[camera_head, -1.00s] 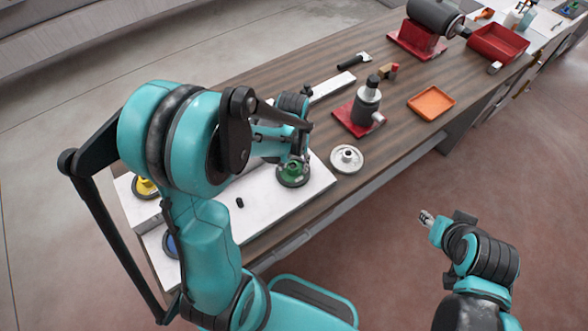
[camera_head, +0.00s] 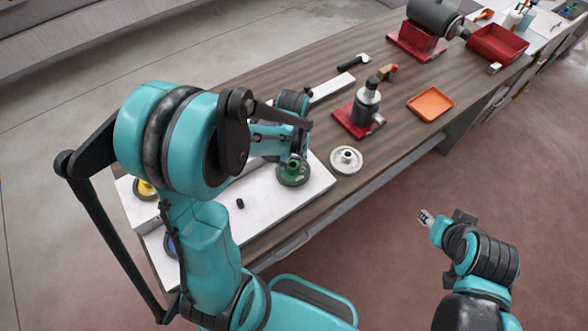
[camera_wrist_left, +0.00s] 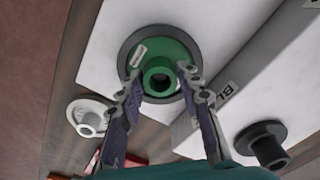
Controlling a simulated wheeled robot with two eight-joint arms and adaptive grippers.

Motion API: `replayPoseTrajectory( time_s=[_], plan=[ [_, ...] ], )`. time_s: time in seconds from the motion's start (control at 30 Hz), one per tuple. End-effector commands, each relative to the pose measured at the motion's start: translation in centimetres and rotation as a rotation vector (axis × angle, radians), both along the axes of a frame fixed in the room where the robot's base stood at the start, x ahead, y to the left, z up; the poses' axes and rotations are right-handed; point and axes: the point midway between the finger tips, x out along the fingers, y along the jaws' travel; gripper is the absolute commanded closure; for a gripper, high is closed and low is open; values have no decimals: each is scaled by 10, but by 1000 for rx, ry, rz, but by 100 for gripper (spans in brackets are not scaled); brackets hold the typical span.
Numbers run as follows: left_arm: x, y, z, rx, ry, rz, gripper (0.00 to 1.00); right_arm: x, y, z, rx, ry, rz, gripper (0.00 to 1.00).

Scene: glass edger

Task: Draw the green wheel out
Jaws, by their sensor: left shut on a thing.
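The green wheel (camera_head: 293,172) sits on the white board (camera_head: 257,212) near its right end, with a dark rim and a hollow green hub. It also shows in the left wrist view (camera_wrist_left: 150,52). My left gripper (camera_head: 294,160) reaches down over it. In the left wrist view its two fingers (camera_wrist_left: 160,80) are closed on the sides of the green hub. My right gripper (camera_head: 426,217) is away from the table at the lower right, over the floor; its fingers are too small to read.
A white wheel (camera_head: 346,159) lies on the wood beside the board. A red-based machine (camera_head: 365,112), an orange tray (camera_head: 431,103) and a hammer (camera_head: 354,61) stand farther back. A yellow wheel (camera_head: 146,188) is at the left. A dark wheel (camera_wrist_left: 262,143) shows in the wrist view.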

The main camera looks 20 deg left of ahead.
Motion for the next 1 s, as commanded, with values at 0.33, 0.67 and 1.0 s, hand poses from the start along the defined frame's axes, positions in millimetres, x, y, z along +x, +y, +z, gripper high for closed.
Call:
replayPoseTrajectory(
  time_s=[0.33,0.67,1.0],
  plan=[
    [0,0,1,0,0,0,100,0,0,1,0,0,0,60],
    [0,0,15,0,0,0,100,0,0,11,0,0,0,60],
    [0,0,32,0,0,0,100,0,0,25,0,0,0,60]
  ],
)
